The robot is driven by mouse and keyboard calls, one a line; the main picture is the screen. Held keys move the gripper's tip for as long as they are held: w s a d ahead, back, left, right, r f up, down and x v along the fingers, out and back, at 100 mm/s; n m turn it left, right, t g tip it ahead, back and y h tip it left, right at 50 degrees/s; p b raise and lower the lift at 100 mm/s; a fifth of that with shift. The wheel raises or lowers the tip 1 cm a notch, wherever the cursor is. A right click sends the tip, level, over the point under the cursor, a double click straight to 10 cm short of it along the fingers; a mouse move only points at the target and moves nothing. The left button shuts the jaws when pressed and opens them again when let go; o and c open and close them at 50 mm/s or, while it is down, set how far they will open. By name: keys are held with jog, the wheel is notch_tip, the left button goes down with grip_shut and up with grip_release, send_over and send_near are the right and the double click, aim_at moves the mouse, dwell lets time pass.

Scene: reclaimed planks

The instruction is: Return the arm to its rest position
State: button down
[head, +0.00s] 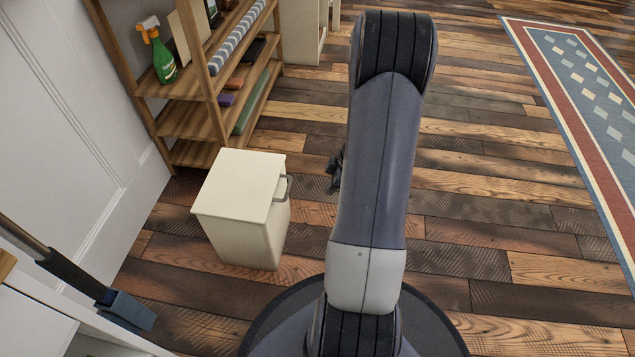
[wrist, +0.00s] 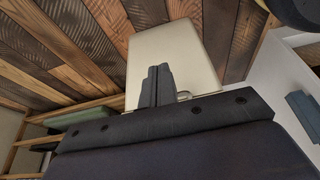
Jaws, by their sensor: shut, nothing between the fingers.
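My arm rises from my base in the middle of the head view, and its links hide most of the wrist. A small dark part of my gripper (head: 336,170) shows at the left edge of the arm. In the wrist view my gripper (wrist: 160,70) has its two dark fingers together with nothing between them. Behind the fingers in that view is the cream cabinet (wrist: 185,50); the gripper appears apart from it, though the gap is hard to judge.
The cream cabinet (head: 240,205) with a grey handle stands left of my arm. A wooden shelf (head: 190,122) holds a green spray bottle (head: 160,55) and several items. A blue-headed tool (head: 127,309) is at lower left. A patterned rug (head: 590,90) lies right; plank floor between is clear.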

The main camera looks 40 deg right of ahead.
jog(key=shift+s+d, duration=0.3)
jog(key=shift+s, duration=0.05)
jog(key=shift+w+a, duration=0.1)
